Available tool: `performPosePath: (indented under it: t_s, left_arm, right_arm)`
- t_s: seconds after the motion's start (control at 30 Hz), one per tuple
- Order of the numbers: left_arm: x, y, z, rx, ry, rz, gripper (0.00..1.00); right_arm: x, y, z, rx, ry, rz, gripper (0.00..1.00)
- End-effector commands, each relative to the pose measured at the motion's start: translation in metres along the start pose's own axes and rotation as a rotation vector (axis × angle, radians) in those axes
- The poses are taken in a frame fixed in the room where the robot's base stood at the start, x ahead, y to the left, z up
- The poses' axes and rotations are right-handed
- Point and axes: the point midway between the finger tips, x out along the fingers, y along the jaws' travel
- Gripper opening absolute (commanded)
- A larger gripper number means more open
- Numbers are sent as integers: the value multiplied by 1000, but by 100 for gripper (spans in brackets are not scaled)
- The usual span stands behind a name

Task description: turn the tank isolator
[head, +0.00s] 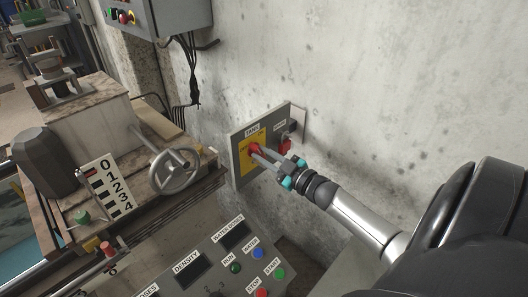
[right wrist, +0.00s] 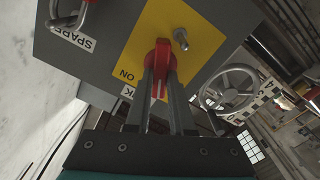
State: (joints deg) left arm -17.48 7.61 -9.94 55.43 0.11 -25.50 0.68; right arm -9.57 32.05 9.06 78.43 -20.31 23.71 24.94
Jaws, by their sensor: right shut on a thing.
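The tank isolator is a red handle (head: 254,149) on a yellow plate (head: 244,160), under a TANK label on a grey wall panel (head: 236,180). In the right wrist view the red handle (right wrist: 163,52) lies between the two fingers of my right gripper (right wrist: 160,80). The gripper is shut on the handle. The word ON shows on the yellow plate (right wrist: 190,22) left of the handle, and a metal peg (right wrist: 181,38) stands right of it. In the head view my right gripper (head: 260,156) reaches the panel from the lower right. My left gripper is not in view.
A second red switch (head: 286,145) sits right of the tank isolator; its SPARE label (right wrist: 72,38) and a metal shackle (right wrist: 70,14) show close up. A handwheel (head: 174,171) stands left of the panel. A button console (head: 207,263) lies below. The wall right is bare.

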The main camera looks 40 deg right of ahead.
Motion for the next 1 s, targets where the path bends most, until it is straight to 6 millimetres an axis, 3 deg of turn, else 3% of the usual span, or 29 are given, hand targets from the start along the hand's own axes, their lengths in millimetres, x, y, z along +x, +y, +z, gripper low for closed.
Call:
performPosePath:
  t_s: [0.4, 1.0]
  left_arm:
    - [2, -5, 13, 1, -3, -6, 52]
    - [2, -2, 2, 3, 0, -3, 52]
  right_arm:
    - [0, -3, 0, -397, 0, 1, 0]
    - [0, -7, 4, -923, 0, 0, 0]
